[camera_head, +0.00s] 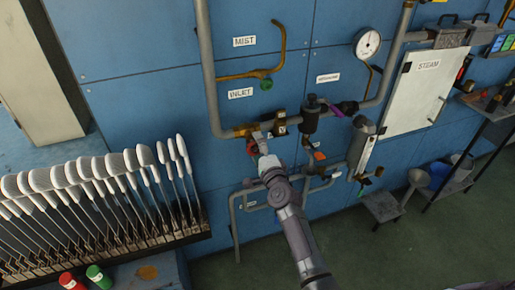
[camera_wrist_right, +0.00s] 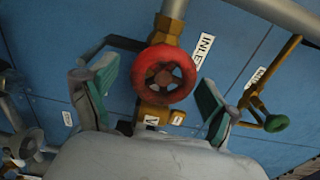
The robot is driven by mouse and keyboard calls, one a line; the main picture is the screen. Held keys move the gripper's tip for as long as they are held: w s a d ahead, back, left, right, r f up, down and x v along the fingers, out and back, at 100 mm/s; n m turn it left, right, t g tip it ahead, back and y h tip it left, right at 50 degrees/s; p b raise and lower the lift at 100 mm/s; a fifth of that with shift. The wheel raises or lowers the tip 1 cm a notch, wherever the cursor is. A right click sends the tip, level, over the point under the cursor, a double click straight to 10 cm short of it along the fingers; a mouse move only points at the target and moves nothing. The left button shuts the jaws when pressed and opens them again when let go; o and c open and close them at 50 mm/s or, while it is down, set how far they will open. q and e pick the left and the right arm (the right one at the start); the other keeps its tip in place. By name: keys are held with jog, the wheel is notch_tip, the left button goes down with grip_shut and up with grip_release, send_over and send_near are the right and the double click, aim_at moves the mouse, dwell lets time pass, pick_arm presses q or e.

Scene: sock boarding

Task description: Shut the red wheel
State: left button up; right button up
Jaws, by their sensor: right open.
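The red wheel (camera_wrist_right: 165,75) is a small round handwheel on a brass valve on the inlet pipe, in the middle of the right wrist view. In the head view the red wheel (camera_head: 251,148) shows only in part, behind my right gripper (camera_head: 258,141). In the right wrist view the two fingers of my right gripper (camera_wrist_right: 152,100) stand wide apart, one on each side of the wheel. I see a gap between each finger and the rim. Whether the valve is open or shut cannot be told. My left gripper is not in view.
A green knob (camera_head: 266,84) on a brass pipe sits above the wheel. A purple-handled valve (camera_head: 345,108) and a gauge (camera_head: 367,43) are to the right. A rack of white sock boards (camera_head: 90,180) stands at left. Pipes run close below the wheel.

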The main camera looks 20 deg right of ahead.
jog(key=s, duration=1.2)
jog(key=shift+d, duration=0.2)
